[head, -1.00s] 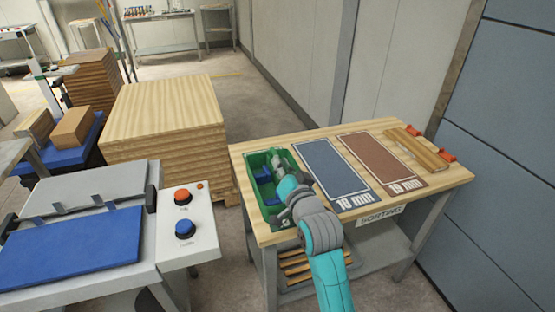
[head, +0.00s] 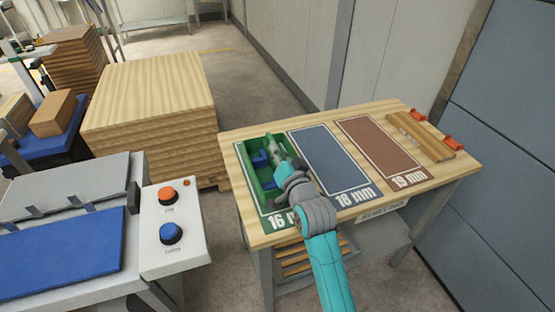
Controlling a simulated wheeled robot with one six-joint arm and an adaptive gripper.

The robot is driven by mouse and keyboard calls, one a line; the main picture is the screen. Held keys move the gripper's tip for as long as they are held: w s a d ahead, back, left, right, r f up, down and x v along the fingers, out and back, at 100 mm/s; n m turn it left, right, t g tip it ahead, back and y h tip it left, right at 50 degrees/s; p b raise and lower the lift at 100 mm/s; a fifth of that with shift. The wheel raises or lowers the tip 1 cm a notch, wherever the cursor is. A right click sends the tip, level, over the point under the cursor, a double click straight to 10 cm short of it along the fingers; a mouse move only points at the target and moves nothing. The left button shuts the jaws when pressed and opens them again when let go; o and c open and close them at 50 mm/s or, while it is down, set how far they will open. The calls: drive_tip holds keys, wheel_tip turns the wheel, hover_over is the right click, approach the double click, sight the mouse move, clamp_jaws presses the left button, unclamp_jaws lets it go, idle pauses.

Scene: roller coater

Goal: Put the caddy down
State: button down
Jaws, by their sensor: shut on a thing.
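The caddy (head: 263,174) is a green open tray with blue pieces (head: 260,158) in it. It is at the left end of the sorting table, over the mat marked 16 mm (head: 277,221). My gripper (head: 274,149) is at the caddy's middle and shut on it. The fingertips and the grip itself are partly hidden by my wrist. I cannot tell whether the caddy's base touches the mat or hangs just above it.
The sorting table (head: 228,146) also carries a blue 18 mm mat (head: 327,158), a brown 19 mm mat (head: 380,150) and wooden strips (head: 425,135) at its right end. A stack of boards (head: 150,105) and a button panel (head: 172,250) stand to the left.

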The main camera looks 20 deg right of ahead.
drive_tip(key=shift+f, duration=1.7)
drive_tip(key=c, duration=1.2)
unclamp_jaws()
drive_tip(key=shift+s, duration=0.1)
drive_tip(key=s, duration=1.2)
